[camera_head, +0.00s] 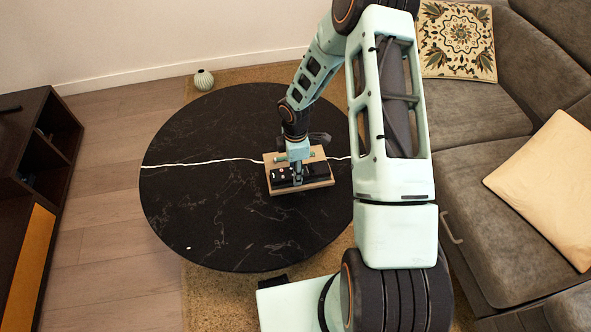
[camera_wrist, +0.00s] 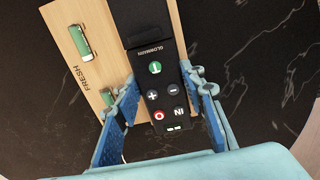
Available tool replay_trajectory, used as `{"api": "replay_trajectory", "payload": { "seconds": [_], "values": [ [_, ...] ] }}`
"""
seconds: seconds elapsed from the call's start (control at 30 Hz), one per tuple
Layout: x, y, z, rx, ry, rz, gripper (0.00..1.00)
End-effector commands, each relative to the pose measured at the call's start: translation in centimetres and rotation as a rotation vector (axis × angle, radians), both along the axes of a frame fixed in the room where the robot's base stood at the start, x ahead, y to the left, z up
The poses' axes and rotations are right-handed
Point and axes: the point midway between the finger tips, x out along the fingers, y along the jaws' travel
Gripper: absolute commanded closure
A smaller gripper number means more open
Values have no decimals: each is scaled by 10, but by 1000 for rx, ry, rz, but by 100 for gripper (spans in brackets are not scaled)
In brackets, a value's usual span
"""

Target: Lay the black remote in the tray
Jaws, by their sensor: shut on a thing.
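The black remote (camera_wrist: 158,75) has green, red and black buttons and lies between the two blue finger pads of my gripper (camera_wrist: 160,90) in the wrist view. My gripper (camera_head: 297,174) is shut on it. The tray (camera_wrist: 98,22) is a light wooden board marked FRESH, directly below the remote. In the head view the tray (camera_head: 322,156) sits on the round black table, and the remote (camera_head: 283,177) is over its front part. I cannot tell whether the remote touches the tray.
A green piece (camera_wrist: 80,40) is on the tray's left part. The round black marble-patterned table (camera_head: 225,225) has free room at left and front. A sofa (camera_head: 475,180) stands at right, a dark cabinet (camera_head: 35,165) at left, and a small pale vase (camera_head: 204,79) behind the table.

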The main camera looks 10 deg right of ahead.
Motion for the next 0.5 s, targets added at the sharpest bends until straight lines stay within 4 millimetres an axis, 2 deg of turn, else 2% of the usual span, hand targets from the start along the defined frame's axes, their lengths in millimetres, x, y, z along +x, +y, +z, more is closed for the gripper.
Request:
{"api": "replay_trajectory", "payload": {
  "seconds": [0.5],
  "values": [
    [0, 0, -14, 0, 0, 0, 94]
  ]
}}
